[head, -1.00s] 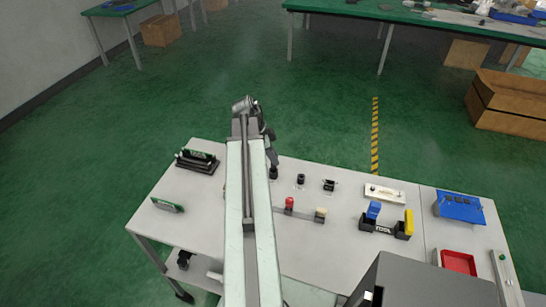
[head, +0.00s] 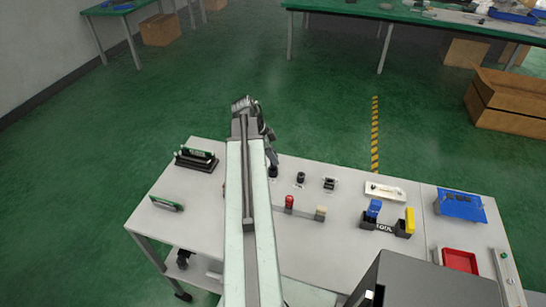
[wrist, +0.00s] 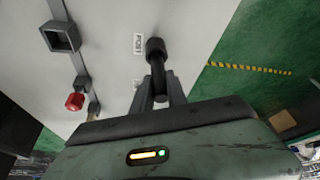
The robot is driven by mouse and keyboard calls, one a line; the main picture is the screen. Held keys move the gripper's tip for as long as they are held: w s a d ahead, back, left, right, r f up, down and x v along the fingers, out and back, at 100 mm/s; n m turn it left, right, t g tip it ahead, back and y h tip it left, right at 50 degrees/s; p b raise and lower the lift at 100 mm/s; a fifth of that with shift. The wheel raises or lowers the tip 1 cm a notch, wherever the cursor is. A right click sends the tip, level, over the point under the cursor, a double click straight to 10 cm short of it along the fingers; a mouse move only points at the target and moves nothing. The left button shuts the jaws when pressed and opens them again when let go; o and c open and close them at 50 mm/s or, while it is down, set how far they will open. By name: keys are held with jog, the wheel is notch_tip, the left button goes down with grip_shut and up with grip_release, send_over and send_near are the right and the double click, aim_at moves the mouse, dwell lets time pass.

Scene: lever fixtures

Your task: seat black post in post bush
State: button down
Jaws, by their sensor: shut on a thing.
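My gripper (wrist: 158,93) is shut on the black post (wrist: 159,77), a dark rod that shows between the fingers in the wrist view. The post's far end meets a black round cylinder (wrist: 155,48), which looks like the post bush, beside a white label reading POST (wrist: 138,43). I cannot tell whether the post is inside the bush or only in front of it. In the head view a black round piece (head: 273,171) is just below my gripper at the table's far edge; the arm hides part of this area.
A red knob (wrist: 75,101) and a square dark frame (wrist: 60,38) stand left in the wrist view. In the head view, a black round piece (head: 300,177) and a square black one (head: 329,183) stand to the right.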

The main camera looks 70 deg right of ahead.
jog(key=shift+f+b, duration=1.45)
jog(key=shift+f, duration=0.1)
jog(key=c, duration=1.2)
grip_release()
jog(key=shift+c, duration=0.2)
jog(key=p+v, duration=0.7)
jog(key=shift+r, duration=0.35)
jog(key=shift+w+a, duration=0.1)
